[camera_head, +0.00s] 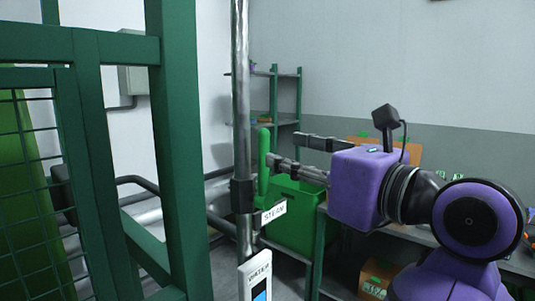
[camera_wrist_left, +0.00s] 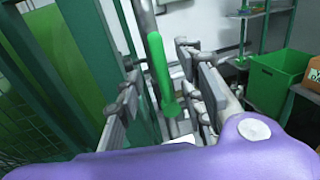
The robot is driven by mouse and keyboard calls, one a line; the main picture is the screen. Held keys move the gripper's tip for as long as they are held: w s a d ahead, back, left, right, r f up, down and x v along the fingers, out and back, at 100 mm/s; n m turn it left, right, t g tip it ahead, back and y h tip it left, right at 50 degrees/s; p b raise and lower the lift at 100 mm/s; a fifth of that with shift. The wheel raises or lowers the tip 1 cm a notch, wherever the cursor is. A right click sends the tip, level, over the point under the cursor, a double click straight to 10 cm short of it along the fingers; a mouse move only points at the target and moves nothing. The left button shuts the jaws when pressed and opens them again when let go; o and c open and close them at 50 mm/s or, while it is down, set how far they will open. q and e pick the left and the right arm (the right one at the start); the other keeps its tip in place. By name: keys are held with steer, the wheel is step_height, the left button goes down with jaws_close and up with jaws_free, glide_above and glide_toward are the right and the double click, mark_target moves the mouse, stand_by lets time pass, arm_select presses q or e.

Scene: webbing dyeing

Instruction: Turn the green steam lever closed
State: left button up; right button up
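The green steam lever (camera_head: 264,158) points up beside the vertical steel pipe (camera_head: 241,90) in the head view, just above the white STEAM label (camera_head: 274,212). My left gripper (camera_head: 284,148) is at the lever's right side, with its fingers pointing left. In the left wrist view, the green lever (camera_wrist_left: 160,72) shows between the spread fingers of my left gripper (camera_wrist_left: 157,68). The fingers are apart and I see no clear grip on the lever. Whether either finger touches it I cannot tell. My right gripper is not in view.
A green metal frame with mesh (camera_head: 178,150) stands close on the left. A white WATER panel (camera_head: 256,276) is below the lever. A green bin (camera_head: 292,225) and a green shelf (camera_head: 299,95) stand behind. An orange box (camera_head: 413,152) is behind my arm.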

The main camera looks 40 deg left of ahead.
mark_target(267, 151)
arm_select(q)
steer(key=shift+a+r, duration=0.15)
steer(key=shift+a, duration=0.3)
steer(key=p+x, duration=0.1)
steer(key=x, duration=0.5)
steer(key=shift+w+a, duration=0.1)
steer(key=shift+a, duration=0.2)
jaws_close()
